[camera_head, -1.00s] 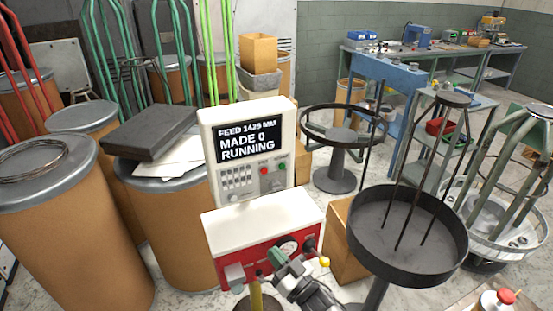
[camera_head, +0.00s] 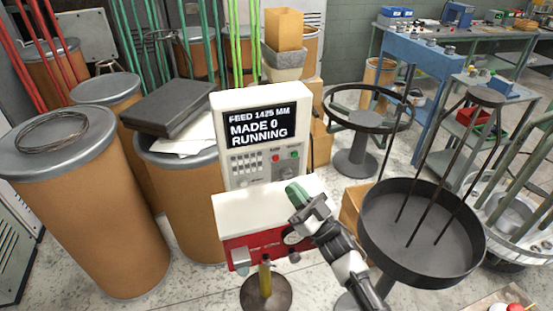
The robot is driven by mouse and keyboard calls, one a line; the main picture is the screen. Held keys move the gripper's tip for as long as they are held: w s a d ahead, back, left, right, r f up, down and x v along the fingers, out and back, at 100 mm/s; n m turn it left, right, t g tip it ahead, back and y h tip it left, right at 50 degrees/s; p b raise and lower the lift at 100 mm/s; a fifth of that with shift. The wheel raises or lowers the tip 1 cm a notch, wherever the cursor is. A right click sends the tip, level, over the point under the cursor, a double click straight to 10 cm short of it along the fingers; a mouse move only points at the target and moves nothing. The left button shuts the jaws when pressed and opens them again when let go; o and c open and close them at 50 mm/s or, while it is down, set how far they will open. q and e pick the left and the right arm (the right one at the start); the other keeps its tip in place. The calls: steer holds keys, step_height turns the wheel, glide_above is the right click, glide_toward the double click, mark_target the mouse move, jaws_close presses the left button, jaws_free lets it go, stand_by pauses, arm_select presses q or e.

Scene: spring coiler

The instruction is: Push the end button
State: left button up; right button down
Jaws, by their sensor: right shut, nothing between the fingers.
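The control box (camera_head: 218,150) of the coiler stands upright in the middle. Its screen (camera_head: 258,127) reads FEED 1425 MM, MADE 0, RUNNING. Below the screen are a red button (camera_head: 276,158), a green button (camera_head: 294,155), small keys and a knob. Their labels are too small to read, so I cannot tell which one is the end button. My right gripper (camera_head: 294,192) is shut and empty, its green fingertips over the right part of the white machine top (camera_head: 250,212), below the buttons and seemingly apart from them. My left gripper is out of view.
A black round tray (camera_head: 425,258) with upright rods stands close to the right of my right arm. Brown drums (camera_head: 90,220) crowd the left, one topped by a dark flat box (camera_head: 165,108). A yellow post (camera_head: 265,280) stands in front of the red machine front (camera_head: 262,243).

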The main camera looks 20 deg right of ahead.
mark_target(276, 158)
steer(key=w+b, duration=0.4)
steer(key=w, duration=0.4)
steer(key=shift+w+a+b, duration=0.15)
steer(key=shift+w+b, duration=0.15)
steer(key=shift+b, duration=0.1)
steer(key=shift+w, duration=0.1)
stand_by(1.6)
steer(key=shift+w, duration=0.3)
steer(key=shift+w+b, duration=0.35)
steer(key=shift+b, duration=0.2)
stand_by(0.3)
steer(key=shift+s, duration=0.15)
steer(key=shift+s+p, duration=0.6)
steer(key=shift+s, duration=0.05)
